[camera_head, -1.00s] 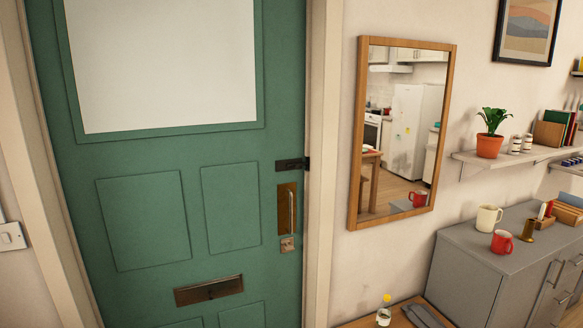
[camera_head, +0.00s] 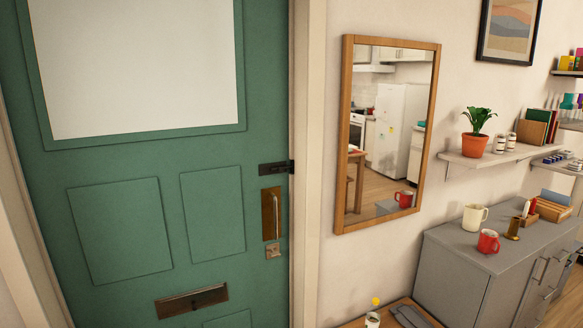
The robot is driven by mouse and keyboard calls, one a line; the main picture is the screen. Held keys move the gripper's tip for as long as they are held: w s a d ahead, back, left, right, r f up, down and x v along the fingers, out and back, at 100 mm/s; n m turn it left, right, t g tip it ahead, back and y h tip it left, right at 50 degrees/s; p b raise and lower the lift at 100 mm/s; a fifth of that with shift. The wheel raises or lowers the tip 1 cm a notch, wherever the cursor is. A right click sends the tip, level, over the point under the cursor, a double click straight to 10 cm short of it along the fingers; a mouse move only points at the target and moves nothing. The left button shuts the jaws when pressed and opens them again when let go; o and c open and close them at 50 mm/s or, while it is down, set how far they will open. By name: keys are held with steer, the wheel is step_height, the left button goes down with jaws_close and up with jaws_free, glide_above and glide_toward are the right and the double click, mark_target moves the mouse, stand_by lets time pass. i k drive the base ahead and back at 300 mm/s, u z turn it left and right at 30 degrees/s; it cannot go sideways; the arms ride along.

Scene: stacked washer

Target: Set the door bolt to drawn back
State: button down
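The door bolt (camera_head: 275,168) is a small dark metal bolt near the right edge of the green door (camera_head: 120,220). Its dark end reaches across the door's edge to the frame on the right. Its knob is too small to make out. The door looks closed. My gripper is not in view.
A wood-framed mirror (camera_head: 344,140) hangs right of the door. A grey cabinet (camera_head: 450,270) with mugs stands at the right, under a shelf (camera_head: 500,155). A low wooden surface (camera_head: 345,322) with a bottle is at the bottom.

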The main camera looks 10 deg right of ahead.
mark_target(281, 169)
steer(key=i, duration=0.85)
steer(key=u, duration=0.05)
steer(key=k, duration=0.5)
steer(key=u, duration=2.85)
steer(key=i, duration=0.15)
steer(key=z, duration=1.4)
